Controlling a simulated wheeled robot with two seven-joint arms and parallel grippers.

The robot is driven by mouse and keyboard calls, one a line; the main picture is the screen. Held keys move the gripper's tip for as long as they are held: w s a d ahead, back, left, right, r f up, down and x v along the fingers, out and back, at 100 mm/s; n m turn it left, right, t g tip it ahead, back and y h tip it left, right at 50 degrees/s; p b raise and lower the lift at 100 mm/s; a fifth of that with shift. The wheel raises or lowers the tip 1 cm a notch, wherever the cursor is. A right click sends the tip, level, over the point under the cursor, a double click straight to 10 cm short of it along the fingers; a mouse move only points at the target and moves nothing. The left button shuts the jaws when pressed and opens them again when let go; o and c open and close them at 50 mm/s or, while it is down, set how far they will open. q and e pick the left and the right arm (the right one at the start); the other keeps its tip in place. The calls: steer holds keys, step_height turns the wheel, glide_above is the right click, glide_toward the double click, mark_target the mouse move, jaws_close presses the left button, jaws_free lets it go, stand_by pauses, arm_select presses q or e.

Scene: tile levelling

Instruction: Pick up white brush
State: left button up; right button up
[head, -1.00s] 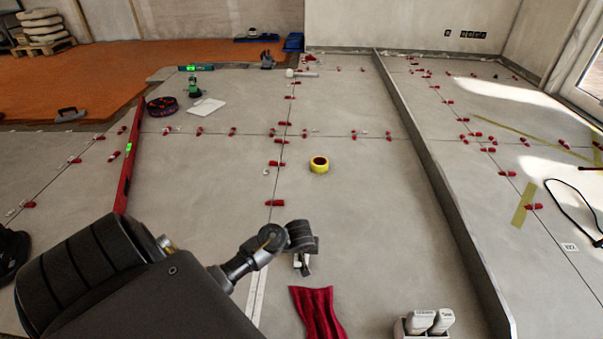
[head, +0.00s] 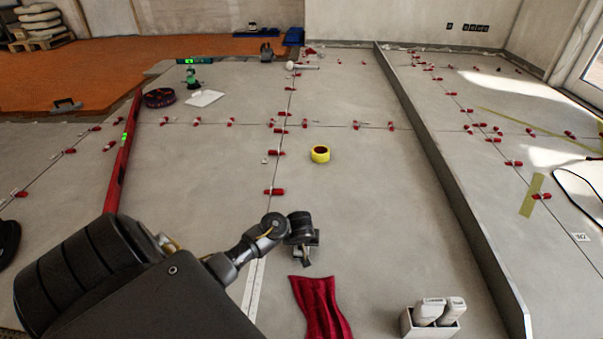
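My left gripper (head: 305,262) is at the end of the arm that comes in from the lower left. It hangs low over the grey tiles, just above the red cloth in the picture. It points away from the camera, so I cannot tell whether its fingers are open or hold anything. I cannot make out a white brush for certain. A white-headed tool with a pale handle (head: 304,67) lies far off on the tiles, well away from the gripper. My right gripper is not in view.
A red cloth (head: 318,303) and a pale holder with two white bottles (head: 433,314) are near the front. A long red level (head: 122,160) is at left. A raised grey edge (head: 450,180) runs along the right.

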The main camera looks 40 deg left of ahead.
arm_select(q)
steer(key=c, duration=1.2)
steer(key=shift+r, duration=0.15)
